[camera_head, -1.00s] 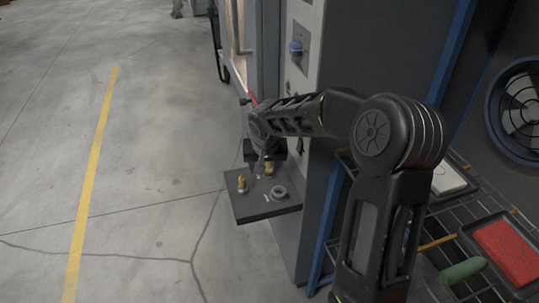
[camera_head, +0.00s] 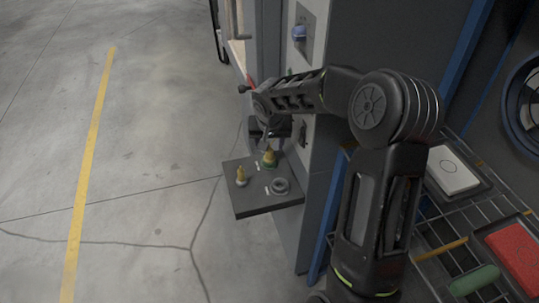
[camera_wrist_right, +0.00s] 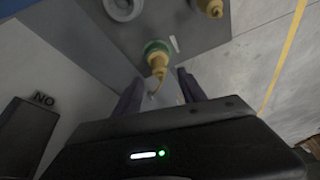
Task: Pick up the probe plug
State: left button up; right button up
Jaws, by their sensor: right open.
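A small dark shelf (camera_head: 252,207) juts from the grey cabinet and carries two yellow plugs. One plug with a green base (camera_head: 269,157) stands upright near the cabinet side; the other plug, with a pale base (camera_head: 241,176), stands to its left. I cannot tell from looks which is the probe plug. My left gripper is not in view.
A grey ring socket (camera_head: 280,187) sits on the shelf to the right of the plugs. A blue knob (camera_head: 299,32) and a red-and-black lever (camera_head: 247,87) are on the cabinet front. A wire rack with a white box (camera_head: 452,170) and red block (camera_head: 515,255) is at right.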

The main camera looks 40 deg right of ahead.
aim_at(269, 150)
jog(key=shift+x, duration=2.55)
grip_shut()
